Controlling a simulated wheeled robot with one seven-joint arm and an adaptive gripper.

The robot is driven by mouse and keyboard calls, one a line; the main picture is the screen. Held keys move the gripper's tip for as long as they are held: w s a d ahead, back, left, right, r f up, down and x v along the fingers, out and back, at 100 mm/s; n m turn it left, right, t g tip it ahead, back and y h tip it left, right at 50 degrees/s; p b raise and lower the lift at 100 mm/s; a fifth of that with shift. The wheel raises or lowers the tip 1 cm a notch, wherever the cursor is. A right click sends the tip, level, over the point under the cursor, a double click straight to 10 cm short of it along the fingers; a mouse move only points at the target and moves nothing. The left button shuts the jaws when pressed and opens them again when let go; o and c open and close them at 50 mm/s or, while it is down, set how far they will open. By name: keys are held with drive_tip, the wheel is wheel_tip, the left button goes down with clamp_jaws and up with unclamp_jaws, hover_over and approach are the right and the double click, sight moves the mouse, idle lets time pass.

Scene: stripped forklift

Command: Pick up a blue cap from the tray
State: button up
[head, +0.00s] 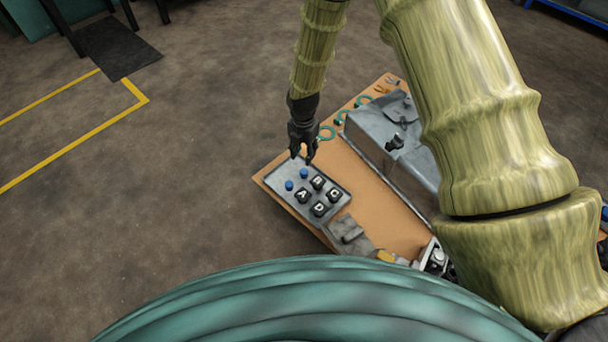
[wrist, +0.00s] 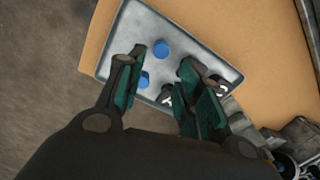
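Two blue caps lie on a grey tray (head: 284,184). One cap (head: 289,185) is nearer the tray's left edge and the other cap (head: 304,173) is nearer its far edge. In the wrist view one cap (wrist: 161,48) is clear beyond the fingers, and the other cap (wrist: 144,80) sits beside the left finger, partly hidden by it. My gripper (head: 304,156) points down over the far side of the tray. In the wrist view my gripper (wrist: 157,75) has its fingers wide apart with nothing held between them.
Several black lettered blocks (head: 318,182) share the tray. The tray lies on an orange-brown board (head: 399,226) with a grey metal housing (head: 376,139), green rings (head: 326,133) and a grey part (head: 347,231). Open floor (head: 200,200) lies to the left.

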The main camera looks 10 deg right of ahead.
drive_tip(key=b, duration=0.2)
hover_over(304, 171)
wheel_tip(304, 171, down, 5)
drive_tip(key=shift+a+f, duration=0.1)
drive_tip(key=shift+a, duration=0.05)
drive_tip(key=shift+f+b, duration=1.9)
drive_tip(key=shift+f, duration=0.55)
drive_tip(key=shift+c, duration=0.4)
drive_tip(key=c, duration=0.4)
